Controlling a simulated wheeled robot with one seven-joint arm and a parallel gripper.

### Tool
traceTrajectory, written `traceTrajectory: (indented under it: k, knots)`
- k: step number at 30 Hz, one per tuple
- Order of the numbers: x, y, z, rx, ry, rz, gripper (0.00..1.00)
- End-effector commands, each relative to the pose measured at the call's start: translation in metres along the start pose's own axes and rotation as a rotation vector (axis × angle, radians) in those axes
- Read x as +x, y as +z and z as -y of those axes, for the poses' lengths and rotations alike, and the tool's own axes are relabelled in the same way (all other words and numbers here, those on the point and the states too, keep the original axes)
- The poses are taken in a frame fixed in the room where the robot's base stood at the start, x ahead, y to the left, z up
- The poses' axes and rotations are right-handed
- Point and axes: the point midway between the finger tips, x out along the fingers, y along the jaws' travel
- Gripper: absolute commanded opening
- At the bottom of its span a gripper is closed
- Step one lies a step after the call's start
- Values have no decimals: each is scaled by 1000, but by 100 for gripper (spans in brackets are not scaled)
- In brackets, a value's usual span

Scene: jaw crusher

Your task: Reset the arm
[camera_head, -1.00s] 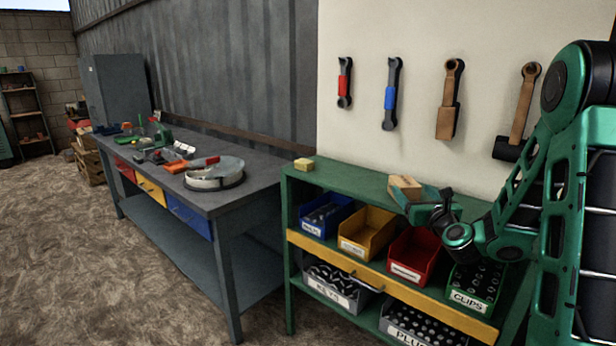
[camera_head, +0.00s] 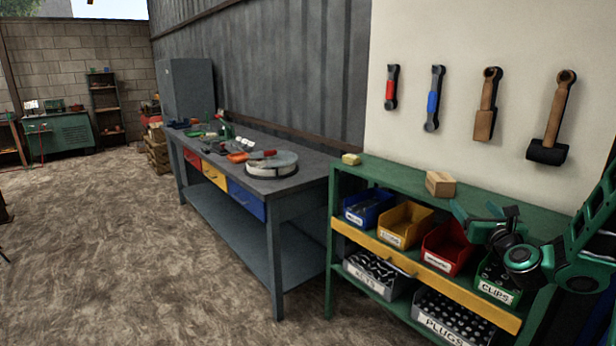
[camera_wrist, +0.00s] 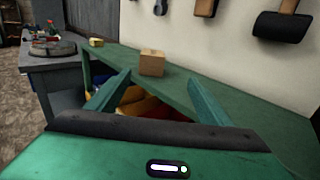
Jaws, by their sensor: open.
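My arm comes in from the right edge of the head view, bent low over the right end of the green shelf rack (camera_head: 388,173). My gripper (camera_head: 474,209) is near the rack's top and points left, with nothing between its fingers. In the wrist view my gripper (camera_wrist: 157,92) shows two green fingers spread wide apart. A tan wooden block (camera_head: 440,184) stands on the rack's top, just left of and apart from the gripper. The block (camera_wrist: 152,63) also shows in the wrist view, beyond the fingertips.
A small yellow block (camera_head: 351,159) lies on the rack's left corner. Bins of parts, such as the red bin (camera_head: 449,247), fill the rack. Tools, including a hammer (camera_head: 552,118), hang on the wall. A grey workbench (camera_head: 312,172) stands left. The floor at left is clear.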

Motion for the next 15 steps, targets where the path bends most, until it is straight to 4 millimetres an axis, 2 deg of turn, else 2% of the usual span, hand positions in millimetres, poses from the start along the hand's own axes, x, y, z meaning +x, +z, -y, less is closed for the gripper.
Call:
traceTrajectory:
  k: [6, 15]
  knots:
    - [-7, -6, -33, -245, 103, -76, 73]
    - [-34, -21, -61, -657, 265, -195, 73]
